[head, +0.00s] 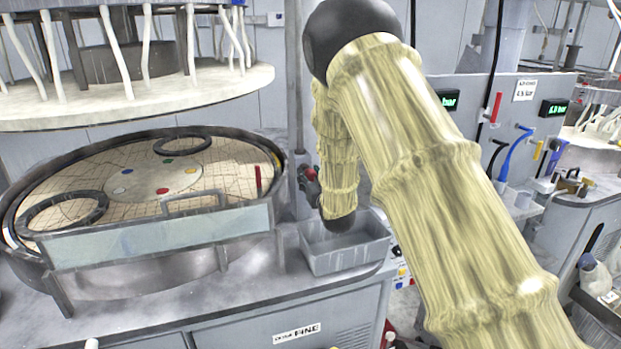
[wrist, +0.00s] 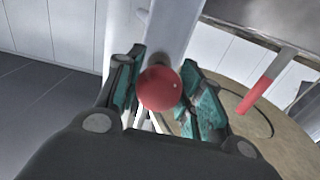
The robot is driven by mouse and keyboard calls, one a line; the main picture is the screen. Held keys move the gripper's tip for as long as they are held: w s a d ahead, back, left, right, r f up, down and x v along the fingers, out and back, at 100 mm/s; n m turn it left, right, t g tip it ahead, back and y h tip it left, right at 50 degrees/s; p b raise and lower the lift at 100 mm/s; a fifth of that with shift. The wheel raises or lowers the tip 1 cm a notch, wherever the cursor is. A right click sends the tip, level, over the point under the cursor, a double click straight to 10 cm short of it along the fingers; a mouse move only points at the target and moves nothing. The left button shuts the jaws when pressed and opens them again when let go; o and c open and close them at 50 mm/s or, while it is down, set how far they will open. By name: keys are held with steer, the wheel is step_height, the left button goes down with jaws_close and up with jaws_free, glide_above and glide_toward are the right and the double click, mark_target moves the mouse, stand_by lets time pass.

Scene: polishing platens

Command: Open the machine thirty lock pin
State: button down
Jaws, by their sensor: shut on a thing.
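The lock pin shows as a round red knob (wrist: 159,90) in the wrist view, in front of a pale upright post (wrist: 162,30). My gripper (wrist: 163,96) has its two green-padded fingers on either side of the knob and is shut on it. The pin's shaft behind the knob is hidden. In the head view a small red part (head: 311,173) shows beside the grey post (head: 297,80), at the end of my arm. My arm and its sleeve hide most of the gripper there. No machine number can be read.
A round platen basin (head: 240,237) with black rings (head: 62,210) stands left of the post, under a raised upper plate (head: 150,101). A red upright handle (wrist: 256,94) is close right of my gripper. A grey bin (head: 345,257) sits below my arm.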

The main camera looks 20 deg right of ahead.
steer(key=s+b, duration=0.2)
steer(key=s, duration=0.3)
steer(key=shift+d, duration=0.15)
steer(key=shift+f, duration=0.15)
steer(key=c, duration=1.2)
jaws_free()
steer(key=shift+c, duration=0.2)
steer(key=o, duration=0.3)
steer(key=shift+s, duration=0.25)
steer(key=shift+o, duration=0.2)
steer(key=shift+w, duration=0.1)
steer(key=s, duration=1.2)
steer(key=shift+d, duration=0.2)
